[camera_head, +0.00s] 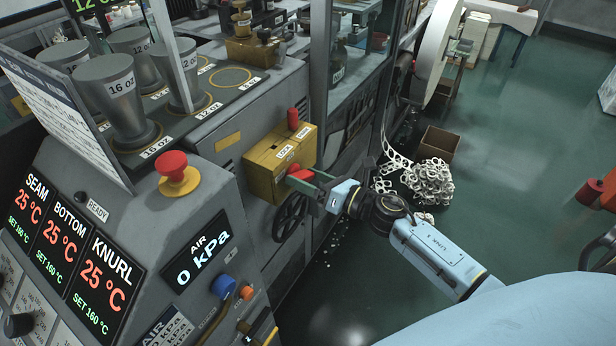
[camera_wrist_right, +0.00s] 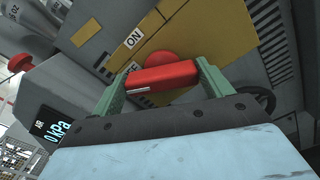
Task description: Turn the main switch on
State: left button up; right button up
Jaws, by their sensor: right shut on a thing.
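The main switch is a yellow box (camera_head: 268,160) on the side of the grey machine, with a red handle (camera_head: 299,172) on its front. In the right wrist view the yellow face (camera_wrist_right: 150,50) carries an ON label (camera_wrist_right: 133,38) and a second label partly hidden by the handle. The red handle (camera_wrist_right: 163,77) is a bar in front of a round red hub. My right gripper (camera_head: 308,180) has its green fingers on either side of this bar and is shut on it; its fingers also show in the right wrist view (camera_wrist_right: 162,84). My left gripper is not in view.
A black handwheel (camera_head: 290,217) sits just below the switch box. A red emergency button (camera_head: 173,168) and a panel with an air display reading 0 kPa (camera_head: 197,260) are to the left. White ring scrap (camera_head: 428,182) lies on the floor beyond my right arm.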

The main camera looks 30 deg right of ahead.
jog(key=m+p, duration=0.1)
jog(key=m, duration=0.5)
jog(key=shift+w+d+m+p, duration=0.1)
jog(key=shift+d+m+p, duration=0.05)
jog(key=shift+m+p, duration=0.2)
jog(key=m+p, duration=0.1)
jog(key=m, duration=0.4)
jog(key=shift+d+f, duration=0.1)
jog(key=shift+f, duration=0.05)
jog(key=shift+m, duration=0.35)
jog(key=o, duration=1)
jog(key=b+v, duration=0.1)
jog(key=v, duration=1.2)
jog(key=shift+f, duration=0.1)
